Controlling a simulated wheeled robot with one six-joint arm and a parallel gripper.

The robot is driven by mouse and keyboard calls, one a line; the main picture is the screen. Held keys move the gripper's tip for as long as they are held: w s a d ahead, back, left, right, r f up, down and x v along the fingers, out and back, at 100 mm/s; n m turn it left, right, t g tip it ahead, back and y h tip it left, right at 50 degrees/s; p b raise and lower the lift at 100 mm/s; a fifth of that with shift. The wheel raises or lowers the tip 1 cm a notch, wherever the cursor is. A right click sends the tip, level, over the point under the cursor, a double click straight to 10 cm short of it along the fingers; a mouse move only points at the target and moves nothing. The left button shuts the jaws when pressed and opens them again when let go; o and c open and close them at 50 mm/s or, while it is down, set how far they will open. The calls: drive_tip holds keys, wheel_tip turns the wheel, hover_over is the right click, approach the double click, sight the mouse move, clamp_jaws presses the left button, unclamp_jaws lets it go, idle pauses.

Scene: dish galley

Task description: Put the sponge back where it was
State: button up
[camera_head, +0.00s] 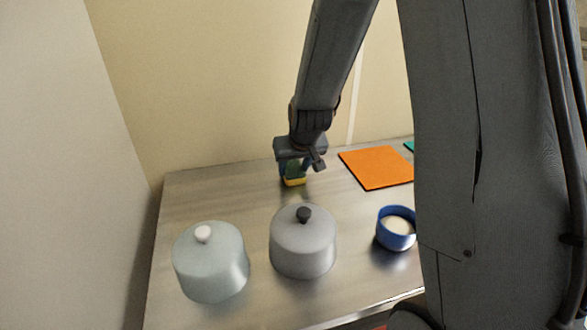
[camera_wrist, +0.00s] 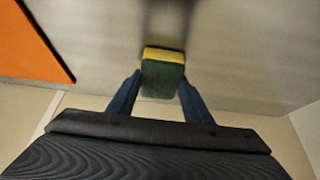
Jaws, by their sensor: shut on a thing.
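The sponge (camera_head: 294,181), yellow with a dark green layer, is at the back of the steel counter in the head view, left of the orange mat. My gripper (camera_head: 296,169) is shut on it from above. In the wrist view the sponge (camera_wrist: 163,72) sits between the two blue fingers of my gripper (camera_wrist: 160,88), its yellow part facing the counter side. I cannot tell whether the sponge touches the counter or is just above it.
An orange mat (camera_head: 377,167) lies to the right; it also shows in the wrist view (camera_wrist: 28,48). A grey lidded pot (camera_head: 302,248), a pale lidded pot (camera_head: 211,268) and a blue bowl (camera_head: 396,237) stand in front. The counter's back left (camera_head: 210,195) is clear.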

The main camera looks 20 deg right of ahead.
drive_tip(key=shift+f, duration=0.15)
drive_tip(key=o, duration=0.9)
drive_tip(key=shift+s+r, duration=0.1)
drive_tip(key=shift+r, duration=0.3)
drive_tip(key=p+v, duration=0.2)
drive_tip(key=v, duration=0.9)
drive_tip(key=shift+s+r, duration=0.15)
drive_tip(key=shift+r, duration=0.1)
